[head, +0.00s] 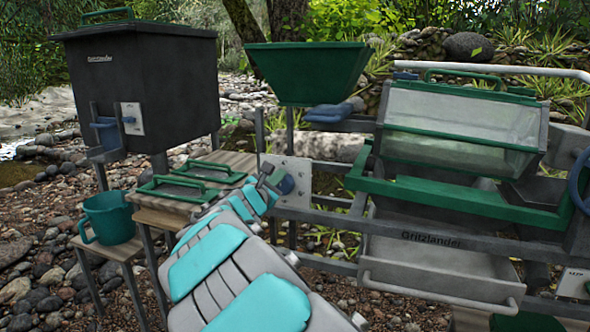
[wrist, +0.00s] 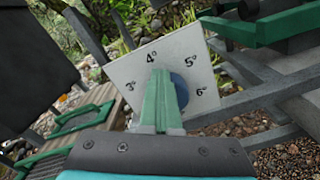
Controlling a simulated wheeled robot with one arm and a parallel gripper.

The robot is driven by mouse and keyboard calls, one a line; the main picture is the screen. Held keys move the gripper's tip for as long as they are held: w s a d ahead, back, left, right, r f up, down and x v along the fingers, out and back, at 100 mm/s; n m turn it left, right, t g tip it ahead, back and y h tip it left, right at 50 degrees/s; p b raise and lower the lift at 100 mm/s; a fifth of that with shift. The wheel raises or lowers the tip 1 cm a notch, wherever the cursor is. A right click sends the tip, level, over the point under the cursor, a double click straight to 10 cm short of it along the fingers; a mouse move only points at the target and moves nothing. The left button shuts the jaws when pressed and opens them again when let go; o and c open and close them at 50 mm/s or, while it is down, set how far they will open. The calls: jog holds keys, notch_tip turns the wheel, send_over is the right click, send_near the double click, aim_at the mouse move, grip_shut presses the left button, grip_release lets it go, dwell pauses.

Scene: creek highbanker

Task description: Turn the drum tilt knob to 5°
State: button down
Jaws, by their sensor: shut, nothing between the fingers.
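The drum tilt knob (wrist: 181,90) is a blue round knob on a pale plate (wrist: 205,62) marked 3°, 4°, 5° and 6°. In the wrist view my gripper (wrist: 162,75) is shut, with its green fingers in front of the knob and covering its left part. The knob's pointer is hidden, so I cannot tell its setting. In the head view the knob (head: 286,185) shows blue on its plate (head: 300,172), with my gripper (head: 270,180) just left of it. I cannot tell whether the fingers touch the knob.
The green-framed drum (head: 460,118) stands right of the plate, above a grey tray (head: 430,270). A green hopper (head: 305,72) is above. A dark bin (head: 140,85) stands left, with green-handled lids (head: 185,185) and a teal jug (head: 108,218) below. Grey frame rails (head: 330,220) run beside the plate.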

jog(key=shift+s+d+f+b, duration=0.15)
jog(key=shift+d+f+b, duration=0.1)
jog(key=shift+d, duration=0.15)
jog(key=shift+s+d+f+b, duration=0.1)
jog(key=shift+d+f+b, duration=0.1)
jog(key=shift+d, duration=0.2)
jog(key=shift+s+d+f+b, duration=0.2)
jog(key=shift+d+f+b, duration=0.2)
jog(key=shift+d+f, duration=0.05)
dwell(0.7)
jog(key=shift+d+r, duration=0.15)
jog(key=shift+d, duration=0.05)
jog(key=shift+s+d, duration=0.1)
jog(key=v, duration=0.6)
jog(key=shift+r, duration=0.15)
